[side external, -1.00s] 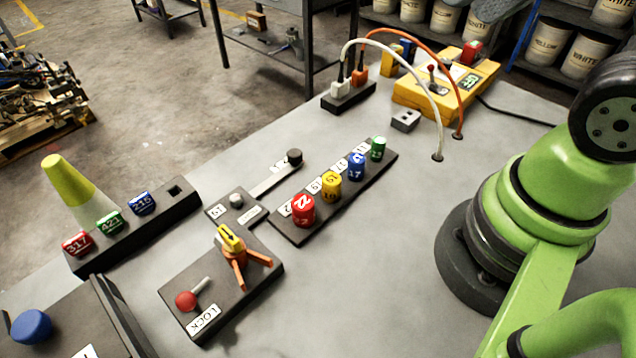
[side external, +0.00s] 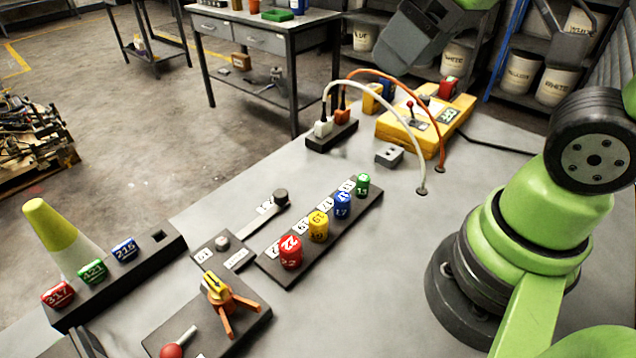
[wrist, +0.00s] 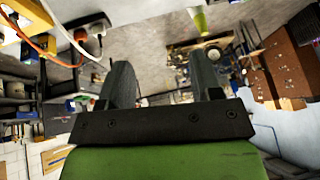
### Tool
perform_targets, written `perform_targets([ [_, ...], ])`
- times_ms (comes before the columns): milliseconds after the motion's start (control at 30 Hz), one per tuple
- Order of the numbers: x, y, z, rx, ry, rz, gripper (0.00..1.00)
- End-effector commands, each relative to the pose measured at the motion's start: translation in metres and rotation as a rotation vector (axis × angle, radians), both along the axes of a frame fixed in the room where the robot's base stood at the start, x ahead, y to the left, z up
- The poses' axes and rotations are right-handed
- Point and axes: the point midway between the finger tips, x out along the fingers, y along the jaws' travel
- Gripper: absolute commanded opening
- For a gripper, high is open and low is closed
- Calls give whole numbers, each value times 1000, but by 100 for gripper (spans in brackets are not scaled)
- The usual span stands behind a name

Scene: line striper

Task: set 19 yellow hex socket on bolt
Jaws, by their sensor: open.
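The yellow hex socket (side external: 318,226), marked 19, stands upright on a black rail between a red 22 socket (side external: 290,252) and a blue 17 socket (side external: 342,205). A short grey bolt head (side external: 222,243) stands bare on a small dark plate left of the rail, with printed labels beside it. My gripper (wrist: 165,78) is open and empty in the wrist view, its two dark fingers spread. Dark grey parts at the top of the side view look like mine, high above the table and well away from the socket.
A green socket (side external: 362,184) ends the rail. A bar with a dark knob (side external: 281,196) lies beside it. An orange-legged yellow fixture (side external: 216,289) and a red-knobbed lever (side external: 171,350) stand in front. Cables arch near a yellow box (side external: 425,130). Bare table lies right of the rail.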

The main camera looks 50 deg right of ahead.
Motion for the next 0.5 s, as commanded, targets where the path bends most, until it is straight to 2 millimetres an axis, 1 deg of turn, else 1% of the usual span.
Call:
perform_targets([
  [33, 11, 3, -10, -60, 40, 110, 59],
  [100, 26, 8, -24, -149, 77, 283, 59],
  [167, 38, 13, -39, -217, 108, 435, 59],
  [267, 55, 22, -67, -317, 158, 698, 59],
  [300, 61, 26, -79, -353, 175, 804, 59],
  [400, 70, 35, -110, -419, 217, 1056, 59],
  [500, 75, 42, -137, -464, 242, 1265, 59],
])
